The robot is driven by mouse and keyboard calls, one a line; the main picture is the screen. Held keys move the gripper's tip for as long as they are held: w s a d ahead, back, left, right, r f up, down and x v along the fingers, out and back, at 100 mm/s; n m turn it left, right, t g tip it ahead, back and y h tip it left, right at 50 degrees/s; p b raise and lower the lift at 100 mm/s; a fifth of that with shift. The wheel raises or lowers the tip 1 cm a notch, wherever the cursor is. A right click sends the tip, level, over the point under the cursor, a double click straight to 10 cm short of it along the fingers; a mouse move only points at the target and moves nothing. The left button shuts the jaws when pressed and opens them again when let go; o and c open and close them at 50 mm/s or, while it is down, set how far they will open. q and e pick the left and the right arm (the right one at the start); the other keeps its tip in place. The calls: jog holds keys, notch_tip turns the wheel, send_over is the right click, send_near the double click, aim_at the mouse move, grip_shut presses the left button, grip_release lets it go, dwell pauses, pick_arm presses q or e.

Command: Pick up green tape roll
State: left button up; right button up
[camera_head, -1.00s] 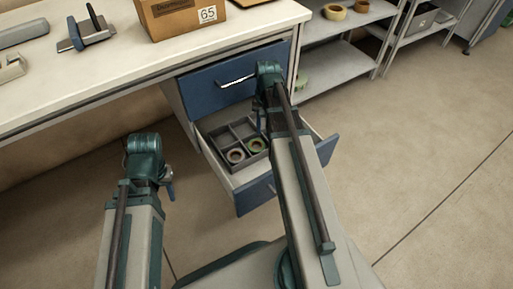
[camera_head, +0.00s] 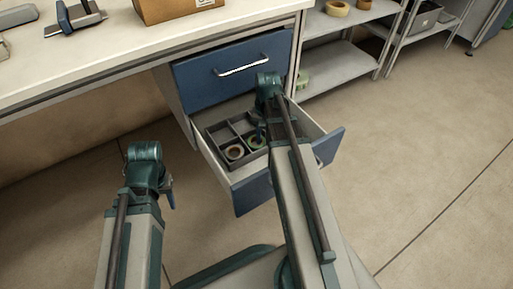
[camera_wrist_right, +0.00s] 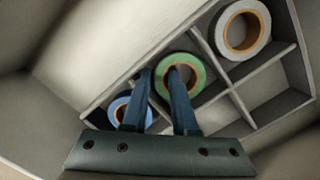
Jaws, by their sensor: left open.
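The green tape roll (camera_wrist_right: 196,74) lies in a compartment of the grey divided tray (camera_wrist_right: 233,99) inside the open drawer. In the head view the green roll (camera_head: 251,143) is partly hidden by my right arm. My right gripper (camera_wrist_right: 159,74) is open at the roll; one finger is left of its ring and the other overlaps the hole. I cannot tell whether the fingers touch it. A white tape roll (camera_wrist_right: 220,34) and a blue tape roll (camera_wrist_right: 118,106) lie in other compartments. My left gripper (camera_head: 171,199) is open and empty, left of the drawer.
The open drawer (camera_head: 254,190) surrounds the tray, with a shut blue drawer (camera_head: 195,78) above it. The workbench (camera_head: 110,58) holds a cardboard box (camera_head: 165,10). Shelves (camera_head: 335,68) with tape rolls stand behind. The floor at right is clear.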

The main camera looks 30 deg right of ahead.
aim_at(264, 142)
jog(key=shift+c, duration=0.2)
grip_shut()
dwell(0.3)
notch_tip(264, 142, up, 10)
jog(key=p, duration=1)
